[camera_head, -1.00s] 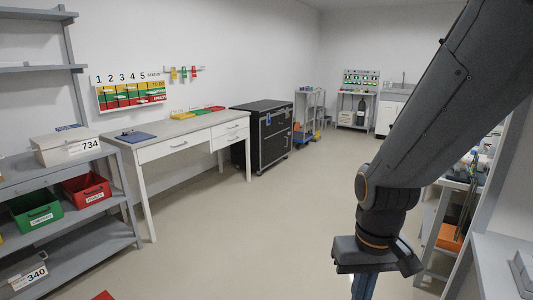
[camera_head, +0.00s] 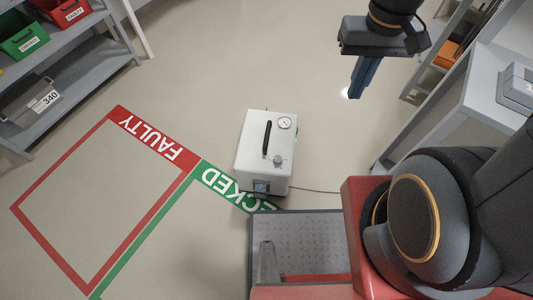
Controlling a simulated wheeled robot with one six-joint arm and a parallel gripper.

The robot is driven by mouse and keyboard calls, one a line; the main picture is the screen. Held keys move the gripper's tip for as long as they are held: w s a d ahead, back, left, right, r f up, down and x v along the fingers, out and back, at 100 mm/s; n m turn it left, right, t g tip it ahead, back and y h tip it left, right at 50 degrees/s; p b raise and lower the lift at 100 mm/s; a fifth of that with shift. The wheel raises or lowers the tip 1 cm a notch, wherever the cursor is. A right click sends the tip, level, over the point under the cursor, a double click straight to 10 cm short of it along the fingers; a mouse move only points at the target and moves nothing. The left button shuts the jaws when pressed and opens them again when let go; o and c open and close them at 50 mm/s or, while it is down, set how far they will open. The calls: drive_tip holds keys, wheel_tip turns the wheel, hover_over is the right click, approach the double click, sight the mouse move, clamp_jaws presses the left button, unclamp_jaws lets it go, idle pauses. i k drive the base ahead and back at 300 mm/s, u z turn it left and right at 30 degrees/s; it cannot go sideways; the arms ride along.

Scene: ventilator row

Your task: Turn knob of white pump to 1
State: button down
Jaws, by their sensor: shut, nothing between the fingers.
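The white pump (camera_head: 257,172) stands on the floor in the middle of the view, on the edge of the green floor marking. Its top carries a black handle, a round gauge and a small grey knob (camera_head: 278,160). The knob's setting is too small to read. My gripper (camera_head: 356,95) points down, up and to the right of the pump in the picture, apart from it. Its blue fingers are together with nothing between them.
A red FAULTY floor box (camera_head: 160,142) and a green CHECKED marking (camera_head: 222,184) lie left of the pump. A thin cable (camera_head: 318,190) runs right from the pump. Shelves with bins (camera_head: 88,60) stand at left, a grey table (camera_head: 480,90) at right.

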sight(278, 159)
drive_tip(key=u, duration=1.2)
drive_tip(key=k, duration=0.45)
drive_tip(key=z, duration=1.05)
